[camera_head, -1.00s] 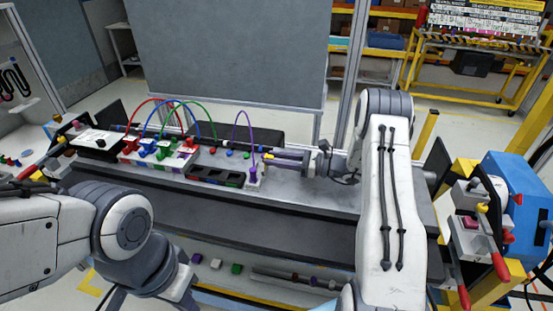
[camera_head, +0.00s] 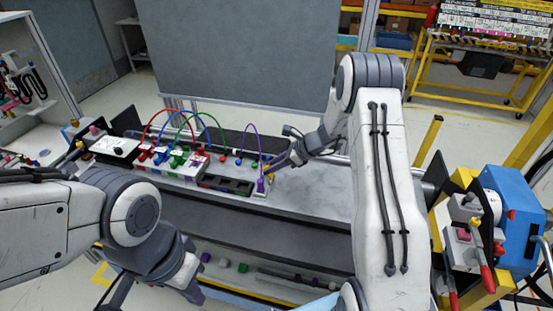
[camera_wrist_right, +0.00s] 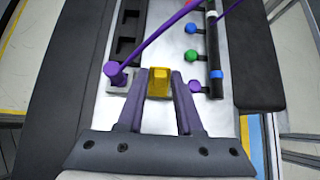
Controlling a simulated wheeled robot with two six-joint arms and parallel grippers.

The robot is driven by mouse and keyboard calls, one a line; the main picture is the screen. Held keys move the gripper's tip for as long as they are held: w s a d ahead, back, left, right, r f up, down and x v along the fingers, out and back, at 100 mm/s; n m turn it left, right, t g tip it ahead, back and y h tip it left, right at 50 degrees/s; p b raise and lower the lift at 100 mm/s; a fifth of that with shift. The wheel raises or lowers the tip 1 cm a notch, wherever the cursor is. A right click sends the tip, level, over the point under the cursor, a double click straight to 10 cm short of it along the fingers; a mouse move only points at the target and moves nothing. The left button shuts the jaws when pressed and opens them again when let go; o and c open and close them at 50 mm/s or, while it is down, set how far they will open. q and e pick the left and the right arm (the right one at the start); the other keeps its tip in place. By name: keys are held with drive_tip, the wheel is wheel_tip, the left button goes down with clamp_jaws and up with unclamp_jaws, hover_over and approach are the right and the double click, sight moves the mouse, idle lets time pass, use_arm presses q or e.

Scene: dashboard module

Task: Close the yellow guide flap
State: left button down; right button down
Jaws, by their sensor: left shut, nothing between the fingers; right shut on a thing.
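The yellow guide flap (camera_wrist_right: 159,83) shows in the right wrist view as a small yellow block between the two purple-grey fingers of my right gripper (camera_wrist_right: 160,80). The fingers are shut on it. In the head view my right gripper (camera_head: 273,169) reaches down to the right end of the dashboard module (camera_head: 205,182), beside the purple plug. Only a bit of yellow shows there, so the flap's angle is hard to tell.
A purple plug with its cable (camera_wrist_right: 116,72) stands just left of the flap. Green, blue and purple knobs (camera_wrist_right: 191,56) line a dark rod on the right. Red, blue and green cables (camera_head: 170,125) arch over the module's left part. The grey bench (camera_head: 310,190) right of the module is clear.

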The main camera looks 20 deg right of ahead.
sight(262, 176)
drive_tip(key=g+h+p, duration=0.1)
drive_tip(key=p, duration=0.1)
drive_tip(key=a+h+p, duration=0.1)
drive_tip(key=p, duration=0.2)
drive_tip(key=w+g+h+p, duration=0.1)
drive_tip(key=p, duration=0.1)
drive_tip(key=shift+w+a+r+g+h, duration=0.1)
drive_tip(key=shift+a+r+g+h, duration=0.1)
drive_tip(key=shift+a+g+h, duration=0.15)
drive_tip(key=shift+w+a+f+h+p, duration=0.1)
drive_tip(key=shift+a+f+h+p, duration=0.1)
drive_tip(key=shift+h+p, duration=0.25)
drive_tip(key=shift+w+a+f+g+h, duration=0.2)
drive_tip(key=shift+f+g+h, duration=0.15)
drive_tip(key=shift+g+h, duration=0.25)
drive_tip(key=shift+w+a+f+g+h+b, duration=0.2)
drive_tip(key=shift+f+g+h+b, duration=0.35)
drive_tip(key=shift+h, duration=0.45)
drive_tip(key=shift+a, duration=0.1)
drive_tip(key=shift+s+g, duration=0.15)
drive_tip(key=shift+g, duration=0.15)
drive_tip(key=c, duration=0.8)
unclamp_jaws()
drive_tip(key=shift+f, duration=0.1)
